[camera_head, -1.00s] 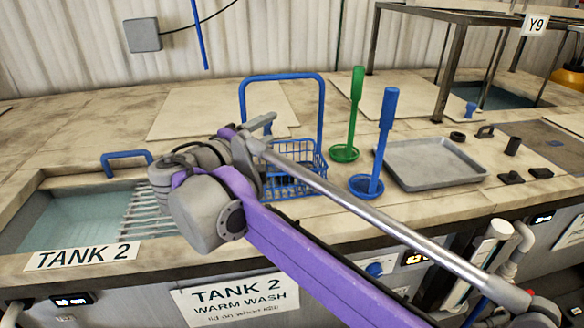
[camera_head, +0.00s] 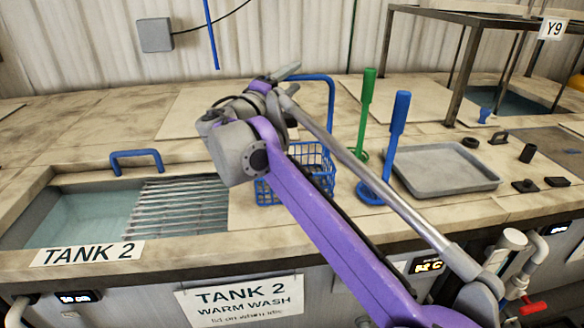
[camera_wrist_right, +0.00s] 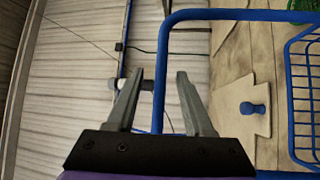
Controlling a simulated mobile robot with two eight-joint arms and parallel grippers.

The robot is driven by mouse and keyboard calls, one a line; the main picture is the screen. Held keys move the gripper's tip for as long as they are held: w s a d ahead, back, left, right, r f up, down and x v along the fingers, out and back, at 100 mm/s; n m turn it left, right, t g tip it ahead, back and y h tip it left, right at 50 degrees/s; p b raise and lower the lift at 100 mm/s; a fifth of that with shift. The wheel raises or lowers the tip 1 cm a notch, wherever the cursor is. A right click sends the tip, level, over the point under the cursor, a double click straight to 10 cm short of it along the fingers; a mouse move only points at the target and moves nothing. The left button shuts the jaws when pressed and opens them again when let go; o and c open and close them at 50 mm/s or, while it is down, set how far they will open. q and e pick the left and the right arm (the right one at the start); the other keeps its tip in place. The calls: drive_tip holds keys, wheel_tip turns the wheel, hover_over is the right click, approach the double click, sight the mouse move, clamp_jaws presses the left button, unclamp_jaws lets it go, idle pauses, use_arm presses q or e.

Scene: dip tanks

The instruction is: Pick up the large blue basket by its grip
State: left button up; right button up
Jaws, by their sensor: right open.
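The large blue basket (camera_head: 318,160) is a wire basket standing upright on the counter, partly hidden behind my right arm. Its tall blue grip (camera_head: 331,105) is an arch; its left side is hidden by my right gripper (camera_head: 291,78). In the right wrist view the gripper (camera_wrist_right: 160,74) is open. One straight bar of the blue grip (camera_wrist_right: 163,45) runs between its two fingers in the picture; I cannot tell whether it is between them in depth. The basket's wire side (camera_wrist_right: 303,95) shows at the right edge there. My left gripper is not in view.
Tank 2 (camera_head: 80,218) with a slatted rack (camera_head: 180,205) lies open at left. A blue handle (camera_head: 136,154) stands behind it.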

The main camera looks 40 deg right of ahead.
drive_tip(key=shift+w+d, duration=0.2)
drive_tip(key=shift+d, duration=0.3)
drive_tip(key=shift+c, duration=0.2)
clamp_jaws()
drive_tip(key=shift+r, duration=0.1)
idle(0.8)
